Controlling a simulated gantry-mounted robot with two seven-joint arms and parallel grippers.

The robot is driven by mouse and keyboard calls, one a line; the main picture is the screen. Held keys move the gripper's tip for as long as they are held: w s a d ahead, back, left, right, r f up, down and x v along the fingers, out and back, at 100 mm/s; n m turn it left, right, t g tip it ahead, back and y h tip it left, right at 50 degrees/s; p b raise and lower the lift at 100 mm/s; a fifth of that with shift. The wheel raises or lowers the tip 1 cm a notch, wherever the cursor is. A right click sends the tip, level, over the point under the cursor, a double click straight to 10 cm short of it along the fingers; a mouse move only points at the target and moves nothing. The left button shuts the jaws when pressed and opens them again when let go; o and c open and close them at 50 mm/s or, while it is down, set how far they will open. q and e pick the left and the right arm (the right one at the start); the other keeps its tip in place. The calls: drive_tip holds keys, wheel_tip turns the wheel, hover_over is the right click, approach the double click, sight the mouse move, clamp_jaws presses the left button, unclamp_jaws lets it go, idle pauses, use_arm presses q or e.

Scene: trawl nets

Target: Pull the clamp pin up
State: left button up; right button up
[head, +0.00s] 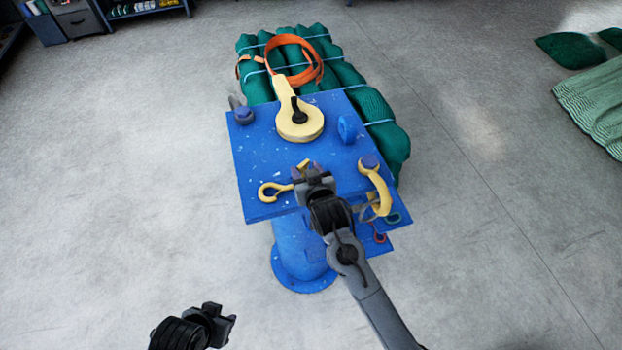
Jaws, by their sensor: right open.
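A blue work table (265,165) stands on a blue pedestal. No part is clearly recognisable as the clamp pin. A round yellow fitting (312,122) at the table's back middle carries a short black upright piece (298,110). My left gripper (222,313) is low at the front left, away from the table.
Bundled green nets (375,105) lie behind the table, with an orange strap (312,72) on top. More green netting (600,105) is at far right. The floor at left is clear.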

drive_tip(key=b+v, duration=0.2)
drive_tip(key=v, duration=0.8)
drive_tip(key=shift+s+r, duration=0.15)
drive_tip(key=shift+s, duration=0.05)
drive_tip(key=shift+d, duration=0.1)
drive_tip(key=s+d+f+m+g+h+p, duration=0.2)
drive_tip(key=s+d+f+g, duration=0.2)
drive_tip(key=s+d+f, duration=0.65)
drive_tip(key=s+d+f+g+h+p, duration=0.1)
drive_tip(key=s+d+g, duration=0.4)
drive_tip(key=s+d, duration=0.8)
drive_tip(key=s+h, duration=0.1)
drive_tip(key=s, duration=0.2)
drive_tip(key=shift+s+h+p, duration=0.2)
drive_tip(key=shift+h+p, duration=0.1)
drive_tip(key=shift+h, duration=0.1)
